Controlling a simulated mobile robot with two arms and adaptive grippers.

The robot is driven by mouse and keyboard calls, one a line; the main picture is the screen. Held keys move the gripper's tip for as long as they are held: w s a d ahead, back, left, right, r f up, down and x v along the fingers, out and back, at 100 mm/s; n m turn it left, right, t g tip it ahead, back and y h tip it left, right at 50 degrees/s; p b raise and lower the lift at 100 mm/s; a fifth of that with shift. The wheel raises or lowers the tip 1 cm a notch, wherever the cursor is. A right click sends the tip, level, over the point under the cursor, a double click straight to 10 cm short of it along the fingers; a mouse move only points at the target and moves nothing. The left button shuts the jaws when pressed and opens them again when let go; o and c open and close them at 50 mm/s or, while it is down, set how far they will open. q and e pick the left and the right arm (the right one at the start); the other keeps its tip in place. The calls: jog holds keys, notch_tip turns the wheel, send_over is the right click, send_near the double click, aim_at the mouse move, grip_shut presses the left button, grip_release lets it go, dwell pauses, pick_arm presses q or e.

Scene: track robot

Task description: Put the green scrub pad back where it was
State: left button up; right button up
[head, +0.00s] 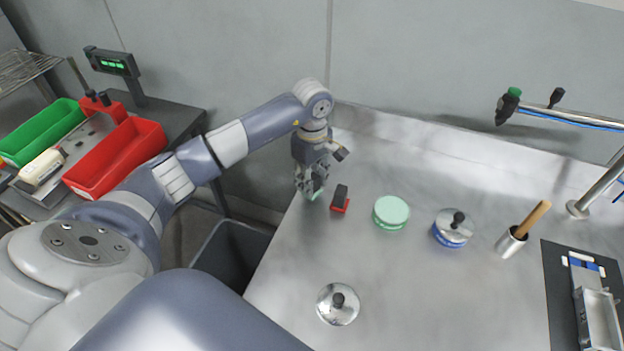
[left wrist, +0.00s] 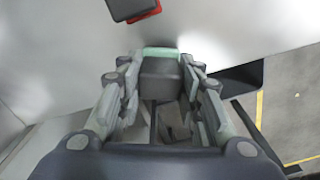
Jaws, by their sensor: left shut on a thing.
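The green scrub pad has a dark block-shaped handle (left wrist: 160,78) and a green edge (left wrist: 160,52); it sits between the fingers in the left wrist view. In the head view only a small green bit (head: 316,195) shows under the gripper, the rest being hidden by the fingers. My left gripper (head: 312,188) is shut on the pad, pointing down near the left edge of the steel table (head: 400,290). I cannot tell whether the pad touches the table. My right gripper is not in view.
A red pad with a black handle (head: 340,200) stands just right of the gripper. Further right are a mint-green round tin (head: 391,212), a blue-based lidded tin (head: 453,228) and a metal cup (head: 508,246). A knobbed lid (head: 338,305) lies nearer. A grey bin (head: 230,258) stands left of the table.

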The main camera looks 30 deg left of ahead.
pick_arm(q)
jog(key=shift+f, duration=0.85)
jog(key=o, duration=0.9)
jog(key=shift+o, duration=0.2)
jog(key=shift+r, duration=0.1)
jog(key=shift+r, duration=0.2)
notch_tip(320, 180, up, 10)
jog(key=b, duration=0.3)
jog(key=shift+r, duration=0.9)
